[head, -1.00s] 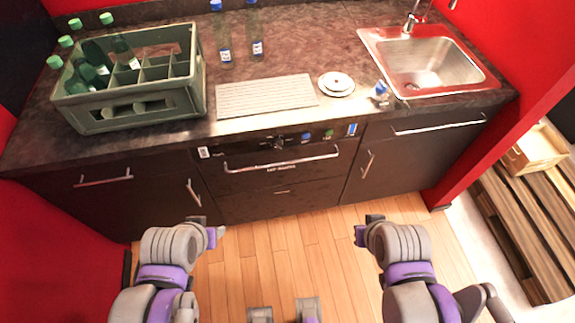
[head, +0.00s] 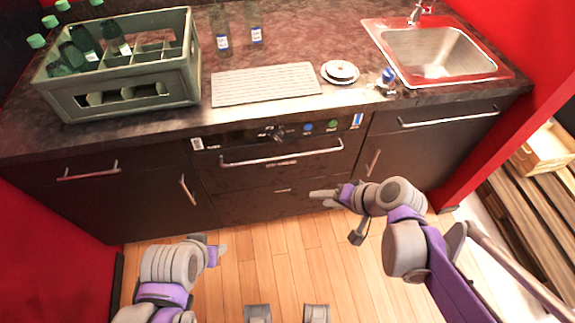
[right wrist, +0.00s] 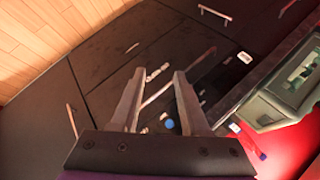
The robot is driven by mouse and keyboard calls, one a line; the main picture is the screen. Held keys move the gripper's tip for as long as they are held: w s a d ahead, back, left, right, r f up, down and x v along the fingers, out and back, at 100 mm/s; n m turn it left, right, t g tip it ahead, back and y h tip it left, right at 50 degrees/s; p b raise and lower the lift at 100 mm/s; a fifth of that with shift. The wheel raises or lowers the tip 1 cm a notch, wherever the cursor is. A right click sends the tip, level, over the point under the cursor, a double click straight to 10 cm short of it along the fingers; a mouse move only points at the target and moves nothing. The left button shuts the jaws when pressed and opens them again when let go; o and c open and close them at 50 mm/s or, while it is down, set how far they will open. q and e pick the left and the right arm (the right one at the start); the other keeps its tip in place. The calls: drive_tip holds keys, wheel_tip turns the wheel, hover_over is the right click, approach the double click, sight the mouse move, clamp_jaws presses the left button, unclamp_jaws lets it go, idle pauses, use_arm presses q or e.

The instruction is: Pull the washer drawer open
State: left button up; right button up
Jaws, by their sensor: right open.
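The washer (head: 270,175) is a dark front under the counter, with a knob and coloured buttons along its top. Its long silver bar handle (head: 281,155) runs across below the panel, and the front looks flush with the cabinets. My right gripper (head: 318,196) is open and empty, in front of and below the handle's right part, apart from it. In the right wrist view, the handle (right wrist: 160,93) shows beyond and between the open fingers (right wrist: 154,74). My left gripper (head: 215,252) hangs low at the left, away from the washer; its finger gap is unclear.
Cabinets with silver handles flank the washer. On the counter are a green bottle crate (head: 125,100), a ribbed white board (head: 265,84), small plates (head: 340,71), two bottles (head: 222,40) and a sink (head: 435,50). The wooden floor (head: 285,255) in front is clear.

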drive_tip(key=w+a+f+m+t+y+b, duration=0.2)
drive_tip(key=w+f+m+y+b, duration=0.15)
drive_tip(key=w+f+b, duration=0.5)
drive_tip(key=t+y, duration=0.2)
drive_tip(key=y, duration=0.2)
approach(288, 157)
drive_tip(key=shift+m, duration=0.55)
drive_tip(key=b+x, duration=0.1)
drive_tip(key=x, duration=0.9)
drive_tip(key=shift+w+f, duration=0.2)
use_arm(q)
wheel_tip(288, 157, down, 13)
drive_tip(key=shift+w+g, duration=0.25)
drive_tip(key=shift+g, duration=0.05)
use_arm(e)
clamp_jaws()
